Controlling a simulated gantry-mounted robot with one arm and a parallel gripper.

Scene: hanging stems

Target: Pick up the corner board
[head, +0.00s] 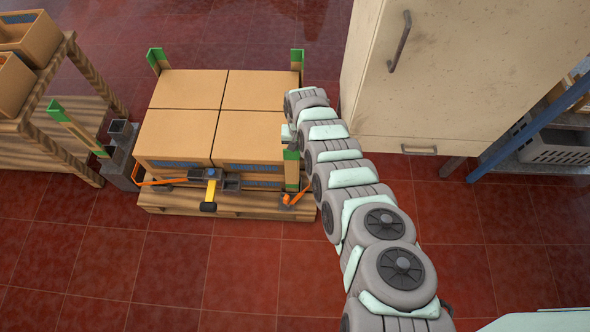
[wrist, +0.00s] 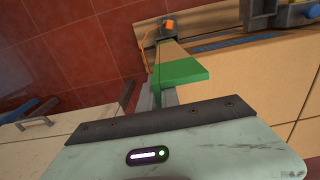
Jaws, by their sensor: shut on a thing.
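A cardboard-coloured corner board with a green end (head: 291,168) stands at the front right corner of the stacked boxes (head: 188,136). In the wrist view its green end (wrist: 182,73) is close in front of me, and its shaft runs away toward an orange tool at its foot. My gripper (wrist: 165,97) is shut on the corner board near the green end; the jaws are mostly hidden behind my wrist housing. In the head view my arm comes in from the lower right and covers the gripper.
Other green-ended corner boards stand at the back left (head: 157,60) and back right (head: 297,62), and one leans in a grey holder (head: 122,152) at left. A strapping tool (head: 210,185) sits at the boxes' front. A cream cabinet (head: 450,75) stands close right. The front floor is clear.

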